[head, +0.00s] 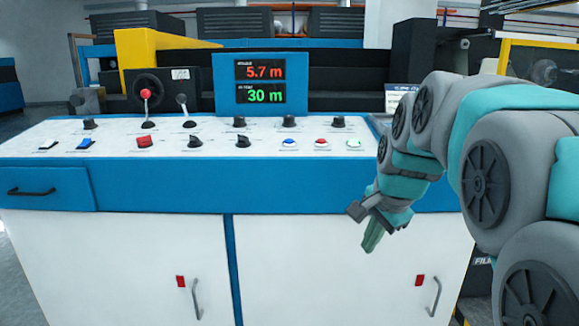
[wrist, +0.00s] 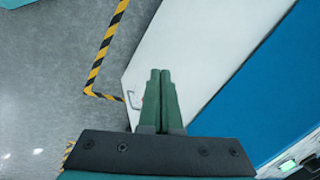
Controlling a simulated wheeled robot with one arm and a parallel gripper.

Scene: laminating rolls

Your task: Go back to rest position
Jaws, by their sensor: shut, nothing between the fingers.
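My gripper (head: 372,236) hangs in front of the right part of the blue console front in the head view, fingers pointing down. In the wrist view my gripper (wrist: 160,75) shows its two green fingers together, with nothing between them. The fingers are apart from the console, over the white cabinet door (head: 350,265). My arm comes in from the right edge of the head view.
The control panel (head: 215,150) carries several knobs, switches and buttons. A display (head: 260,83) reads 5.7 m and 30 m. Cabinet handles (head: 195,298) stick out below. Grey floor with yellow-black tape (wrist: 107,45) is clear in the wrist view.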

